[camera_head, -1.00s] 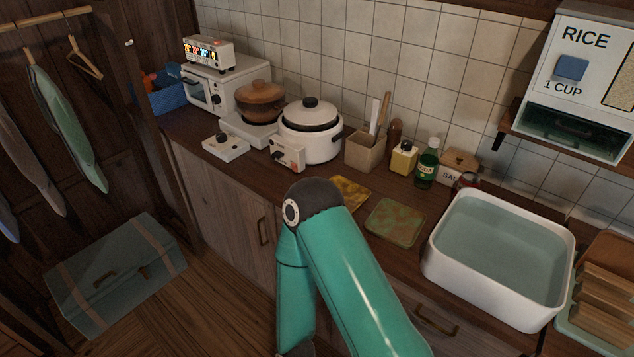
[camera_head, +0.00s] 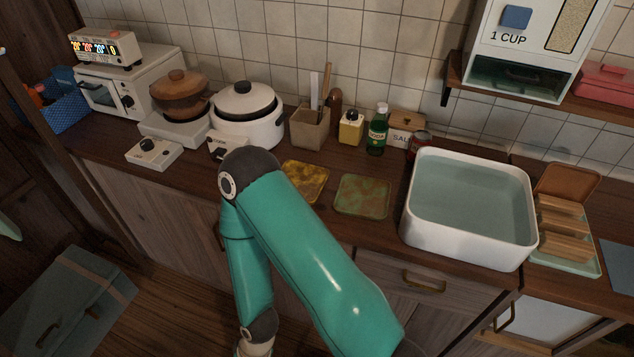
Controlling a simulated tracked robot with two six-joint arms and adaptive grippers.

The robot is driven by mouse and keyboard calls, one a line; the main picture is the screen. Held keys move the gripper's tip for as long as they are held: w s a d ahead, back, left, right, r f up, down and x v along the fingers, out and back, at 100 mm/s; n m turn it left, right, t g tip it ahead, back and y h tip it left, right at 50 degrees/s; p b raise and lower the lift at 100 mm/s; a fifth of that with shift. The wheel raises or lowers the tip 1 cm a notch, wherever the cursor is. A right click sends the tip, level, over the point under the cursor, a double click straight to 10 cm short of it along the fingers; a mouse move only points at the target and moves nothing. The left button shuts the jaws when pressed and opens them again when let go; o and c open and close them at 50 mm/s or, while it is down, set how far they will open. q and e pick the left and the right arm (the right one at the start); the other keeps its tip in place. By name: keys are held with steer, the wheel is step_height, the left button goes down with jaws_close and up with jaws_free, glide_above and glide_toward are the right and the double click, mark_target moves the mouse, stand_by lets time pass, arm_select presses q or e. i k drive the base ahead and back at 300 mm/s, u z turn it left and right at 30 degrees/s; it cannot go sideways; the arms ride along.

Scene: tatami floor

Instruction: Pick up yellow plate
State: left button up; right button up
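The yellow plate (camera_head: 305,182) is a square, mottled yellow-brown dish lying flat on the wooden counter, below the utensil holder. My teal arm's elbow hides part of its left side. A similar green-brown square plate (camera_head: 362,196) lies just to its right, apart from it. One teal arm of mine rises from the bottom, bends near the counter's front edge and goes down in front of the cabinets. Its wrist runs out at the bottom edge, so its gripper is not seen. My other arm and gripper are not in view. Nothing is seen holding the plate.
A white basin of water (camera_head: 467,250) stands right of the plates. Behind them are a utensil holder (camera_head: 309,130), a yellow bottle (camera_head: 351,131) and a green bottle (camera_head: 377,134). A white rice cooker (camera_head: 262,131) stands to the left. A rice dispenser (camera_head: 535,50) hangs above.

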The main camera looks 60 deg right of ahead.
mark_target(310, 180)
steer(key=u, duration=0.1)
steer(key=i, duration=0.2)
steer(key=z, duration=2.95)
steer(key=k, duration=0.55)
steer(key=z, duration=0.15)
steer(key=i, duration=0.55)
steer(key=u, duration=0.25)
steer(key=k, duration=0.45)
steer(key=z, duration=0.2)
